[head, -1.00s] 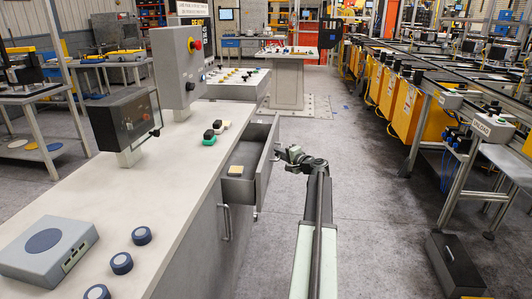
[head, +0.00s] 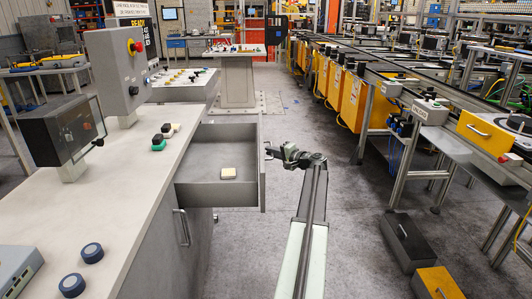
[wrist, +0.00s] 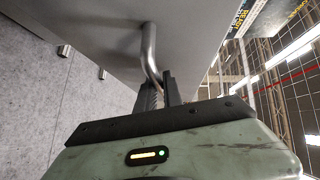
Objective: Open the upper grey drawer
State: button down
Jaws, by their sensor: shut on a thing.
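The upper grey drawer (head: 197,194) is pulled out to the right from the counter's side in the head view, and its inside shows. A small beige block (head: 228,174) lies on its floor. My gripper (head: 270,151) is at the outer side of the drawer front. In the wrist view, the metal bar handle (wrist: 149,48) runs down from the drawer front (wrist: 95,28) to between the two dark fingers of my gripper (wrist: 160,88), which are shut on it. The fingertips' exact contact is partly hidden.
A lower handle (head: 182,228) is on the cabinet below the drawer. Knobs, buttons and a control box (head: 120,70) stand on the pale counter (head: 120,190). Dark and yellow boxes (head: 408,243) lie on the floor at right. The floor between is clear.

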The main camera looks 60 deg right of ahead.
jog(key=c, duration=1.8)
grip_release()
jog(key=shift+o, duration=0.2)
jog(key=p+v, duration=0.1)
jog(key=v, duration=0.6)
jog(key=shift+s, duration=0.4)
